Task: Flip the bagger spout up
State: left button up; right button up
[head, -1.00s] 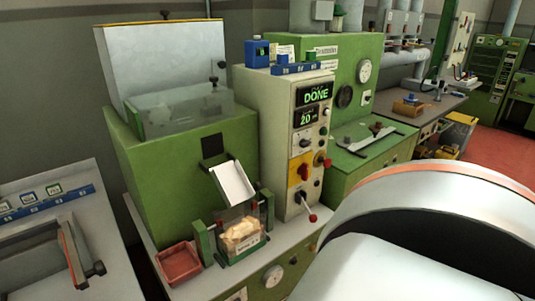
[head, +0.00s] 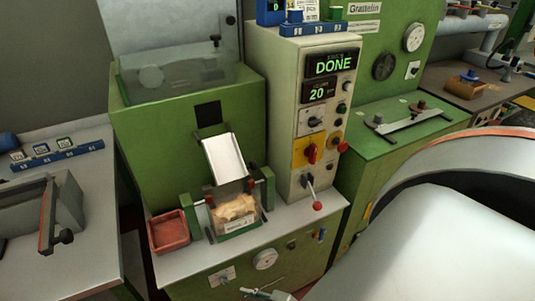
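The bagger spout (head: 223,159) is a white chute on the front of the green machine (head: 150,135). It slopes down and forward, its lower end just above a clear bag (head: 235,211) of pale corks. The bag sits between green clamp posts (head: 189,215). A control panel (head: 318,110) beside it reads DONE and 20. A lever with a red knob (head: 317,205) sticks out low on the panel. A large white and grey rounded shape, probably my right arm, fills the lower right. Neither gripper can be made out.
A red tray (head: 169,231) sits left of the bag on the bench. A grey bench (head: 70,200) with a clamp-like device stands at left. A green cabinet (head: 400,135) with a metal bar on top stands right of the panel.

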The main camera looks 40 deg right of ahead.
aim_at(226, 163)
jog(key=k+l, duration=0.1)
jog(key=l, duration=0.85)
jog(key=k+l, duration=0.1)
jog(key=l, duration=0.85)
